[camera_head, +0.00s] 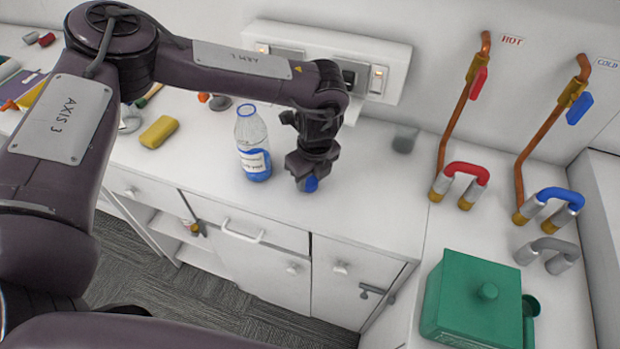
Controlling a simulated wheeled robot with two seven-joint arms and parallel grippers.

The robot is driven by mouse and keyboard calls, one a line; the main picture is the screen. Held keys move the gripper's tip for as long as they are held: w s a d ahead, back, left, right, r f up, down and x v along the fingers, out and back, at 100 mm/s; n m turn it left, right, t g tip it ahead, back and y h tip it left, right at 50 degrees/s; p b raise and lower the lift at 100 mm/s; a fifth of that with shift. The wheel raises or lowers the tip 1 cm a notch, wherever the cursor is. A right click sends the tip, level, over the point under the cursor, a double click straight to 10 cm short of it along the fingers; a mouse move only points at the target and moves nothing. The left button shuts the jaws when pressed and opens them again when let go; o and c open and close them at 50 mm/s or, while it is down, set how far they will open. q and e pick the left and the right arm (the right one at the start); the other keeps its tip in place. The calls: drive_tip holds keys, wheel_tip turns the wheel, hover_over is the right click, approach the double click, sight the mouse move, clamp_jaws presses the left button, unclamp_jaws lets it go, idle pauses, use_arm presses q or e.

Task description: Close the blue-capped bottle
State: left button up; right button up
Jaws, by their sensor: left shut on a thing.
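The bottle (252,145) stands upright on the white counter in the head view. It is clear, with a white label, blue contents low down and a dark blue rim at its open top. My left gripper (310,180) is to the right of the bottle, low over the counter and pointing down. It is shut on a blue cap (311,184), which shows just below its fingers. The cap is apart from the bottle. The fingers partly hide the cap. My right gripper is not in view.
A yellow sponge (159,131) lies left of the bottle. Red (461,181) and blue (552,203) pipe handles and a green lidded box (476,300) are at the right. A power strip (330,60) is on the wall behind. The counter between gripper and pipes is mostly clear.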

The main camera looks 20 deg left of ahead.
use_arm(q)
wheel_tip(320, 180, up, 11)
drive_tip(key=b, duration=0.3)
wheel_tip(320, 180, up, 9)
hover_over(310, 181)
drive_tip(key=shift+f, duration=0.2)
drive_tip(key=s+a+f+n, duration=0.1)
drive_tip(key=f+n, duration=0.2)
drive_tip(key=n, duration=0.5)
drive_tip(key=s+a+f+n+g, duration=0.1)
drive_tip(key=s+f+n, duration=0.1)
drive_tip(key=n, duration=0.6)
drive_tip(key=s+a+f+n+g+h, duration=0.1)
drive_tip(key=s+a+f+n, duration=0.1)
drive_tip(key=f+n, duration=0.3)
drive_tip(key=n, duration=0.4)
drive_tip(key=shift+s, duration=0.15)
